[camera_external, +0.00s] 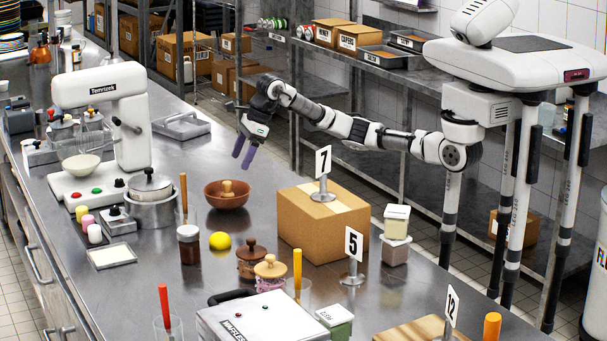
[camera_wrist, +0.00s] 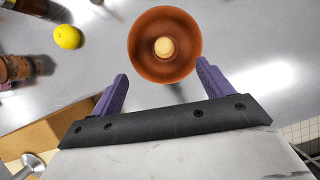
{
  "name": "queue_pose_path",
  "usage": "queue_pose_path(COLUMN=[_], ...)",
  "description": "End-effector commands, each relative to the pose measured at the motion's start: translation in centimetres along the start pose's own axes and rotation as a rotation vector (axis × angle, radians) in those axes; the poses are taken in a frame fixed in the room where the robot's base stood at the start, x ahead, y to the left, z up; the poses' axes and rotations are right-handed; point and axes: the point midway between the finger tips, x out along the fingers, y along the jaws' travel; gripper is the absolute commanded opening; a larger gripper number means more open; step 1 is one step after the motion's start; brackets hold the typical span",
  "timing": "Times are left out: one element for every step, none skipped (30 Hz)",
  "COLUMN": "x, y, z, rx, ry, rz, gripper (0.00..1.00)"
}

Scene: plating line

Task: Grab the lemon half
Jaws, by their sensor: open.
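My gripper (camera_external: 243,155) is open and empty, high above the counter, with purple fingers pointing down. In the wrist view my gripper (camera_wrist: 162,72) has its fingers spread below a terracotta bowl (camera_wrist: 143,66), and the lemon lies off to the left, apart from the fingers.
The terracotta bowl (camera_external: 213,199) holds a wooden knob-like piece. A cardboard box (camera_external: 325,232) with a number 7 sign stands to the right. A steel pot (camera_external: 151,208) is on the left.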

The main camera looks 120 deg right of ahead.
Motion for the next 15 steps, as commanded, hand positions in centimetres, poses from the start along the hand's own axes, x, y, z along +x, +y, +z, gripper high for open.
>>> queue_pose_path(x=[0.7, 1.1, 1.6, 2.1, 2.5, 3.0, 3.3, 3.6, 3.8, 3.8, 3.8, 3.8, 3.7, 3.6, 3.5], y=[1.4, 2.4, 3.9, 5.2, 6.7, 8.7, 10.2, 11.7, 13.7, 15.0, 16.3, 17.9, 19.0, 20.0, 21.1], z=[0.7, 1.2, 1.9, 2.5, 3.1, 4.0, 4.6, 5.1, 5.8, 6.2, 6.6, 7.1, 7.4, 7.7, 8.0], rx=[0.013, 0.03, 0.06, 0.087, 0.117, 0.161, 0.196, 0.231, 0.278, 0.313, 0.346, 0.389, 0.42, 0.448, 0.48], ry=[0.016, 0.029, 0.048, 0.065, 0.08, 0.099, 0.111, 0.121, 0.132, 0.136, 0.139, 0.14, 0.14, 0.138, 0.135], rz=[-0.003, -0.007, -0.014, -0.021, -0.031, -0.048, -0.062, -0.077, -0.097, -0.113, -0.129, -0.147, -0.159, -0.171, -0.184], gripper=[0.79, 0.79, 0.79, 0.79, 0.79, 0.79, 0.79, 0.79, 0.79, 0.79, 0.79, 0.79, 0.79, 0.79, 0.79])
